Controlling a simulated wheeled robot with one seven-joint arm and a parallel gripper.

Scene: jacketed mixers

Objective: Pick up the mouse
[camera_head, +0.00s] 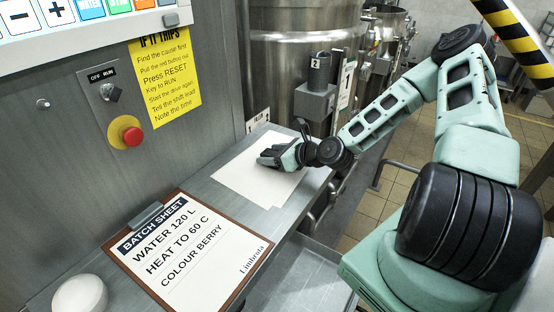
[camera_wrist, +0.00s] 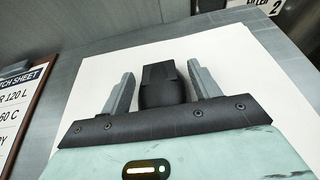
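A dark mouse (camera_wrist: 163,88) lies on a white sheet (camera_wrist: 235,55) on the steel shelf. In the wrist view it sits between the two grey fingers of my gripper (camera_wrist: 163,80), with one finger at each side. The fingers are apart, and narrow gaps seem to show beside the mouse; contact is hard to tell. In the head view my gripper (camera_head: 268,157) is low over the same white sheet (camera_head: 243,180). There the mouse is mostly hidden by or blends with the dark gripper.
A clipboard batch sheet (camera_head: 193,250) lies nearer on the shelf (camera_head: 290,240). A white rounded object (camera_head: 80,294) is at the bottom left. A red button (camera_head: 132,136) sticks out of the panel at left. A steel vessel (camera_head: 275,70) with a grey bracket (camera_head: 315,100) stands behind.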

